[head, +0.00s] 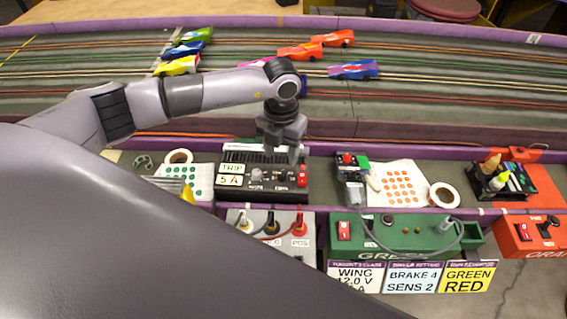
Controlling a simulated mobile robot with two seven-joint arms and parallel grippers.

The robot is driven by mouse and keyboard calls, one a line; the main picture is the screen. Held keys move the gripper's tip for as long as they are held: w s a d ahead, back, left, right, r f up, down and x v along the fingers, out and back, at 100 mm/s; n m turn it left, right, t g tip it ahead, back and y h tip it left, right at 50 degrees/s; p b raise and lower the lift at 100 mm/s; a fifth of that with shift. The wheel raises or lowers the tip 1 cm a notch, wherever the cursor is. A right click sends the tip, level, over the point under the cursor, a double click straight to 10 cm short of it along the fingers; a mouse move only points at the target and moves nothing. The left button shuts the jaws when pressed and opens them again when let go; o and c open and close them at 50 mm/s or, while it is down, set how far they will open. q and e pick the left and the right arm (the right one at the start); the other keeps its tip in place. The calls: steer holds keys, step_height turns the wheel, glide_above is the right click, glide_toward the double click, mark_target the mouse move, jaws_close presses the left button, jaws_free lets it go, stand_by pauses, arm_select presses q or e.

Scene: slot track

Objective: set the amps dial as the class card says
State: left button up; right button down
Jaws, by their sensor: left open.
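A black power supply box (262,190) stands at the centre-left, with a "TRIP 5 A" label, small knobs (256,176) and a red switch (302,175) on its face. Which knob is the amps dial I cannot tell; the lettering is too small. The class card (345,277) hangs at the front and reads "WING", "12.0 V" and an amps line, whose figure is hidden by my arm. My left gripper (293,158) is open, pointing down at the right part of the box; whether it touches is unclear. My right gripper is not in view.
A grey box with red and black leads (300,229) stands in front of the supply. A green station (400,238) is to its right, beside cards "BRAKE 4 SENS 2" (412,277) and "GREEN RED" (466,277). Slot cars (354,70) sit on the track behind.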

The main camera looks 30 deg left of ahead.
mark_target(282, 173)
arm_select(q)
step_height(282, 173, down, 7)
steer(key=shift+s+d+r, duration=0.1)
stand_by(0.3)
jaws_close()
